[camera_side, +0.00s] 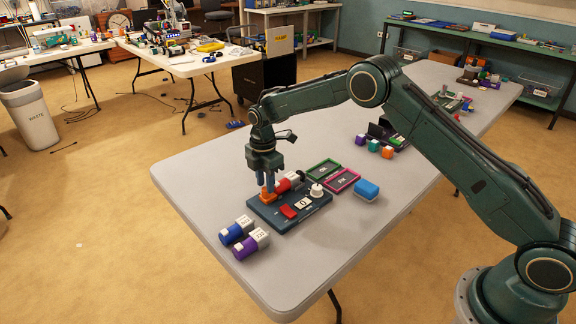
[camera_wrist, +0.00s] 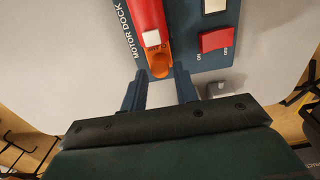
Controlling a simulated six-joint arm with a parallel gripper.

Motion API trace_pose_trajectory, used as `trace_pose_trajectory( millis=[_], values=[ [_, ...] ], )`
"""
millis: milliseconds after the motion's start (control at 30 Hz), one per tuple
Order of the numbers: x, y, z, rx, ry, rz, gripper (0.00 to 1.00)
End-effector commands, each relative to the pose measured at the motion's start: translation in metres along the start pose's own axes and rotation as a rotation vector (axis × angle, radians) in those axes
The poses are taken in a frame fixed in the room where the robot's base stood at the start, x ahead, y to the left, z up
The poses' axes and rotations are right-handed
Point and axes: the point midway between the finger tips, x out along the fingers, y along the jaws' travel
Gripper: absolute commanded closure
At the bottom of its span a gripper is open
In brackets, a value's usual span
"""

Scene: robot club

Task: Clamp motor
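The red motor (camera_side: 286,184) lies in the dark blue motor dock (camera_side: 263,210). In the wrist view the red motor (camera_wrist: 149,22) has a white square patch, and the dock (camera_wrist: 187,35) reads "MOTOR DOCK". An orange clamp (camera_wrist: 158,62) sits at the motor's near end; it also shows in the side view (camera_side: 268,196). My gripper (camera_wrist: 160,80) is open, its two blue fingers apart with the clamp's rounded tip just ahead of the gap. In the side view my gripper (camera_side: 268,184) points down over the clamp. I cannot tell whether the fingers touch it.
The table's front is clear.

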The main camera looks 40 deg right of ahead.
Motion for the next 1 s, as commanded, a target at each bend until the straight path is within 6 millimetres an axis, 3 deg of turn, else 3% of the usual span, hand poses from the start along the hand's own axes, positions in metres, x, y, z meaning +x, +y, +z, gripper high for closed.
trace_pose_trajectory(
  millis=[600, 1000],
  values=[
    [-0.034, 0.000, 0.000, 0.000, 0.000, 0.000, 0.70],
    [-0.036, 0.000, 0.000, 0.000, 0.000, 0.000, 0.70]
  ],
)
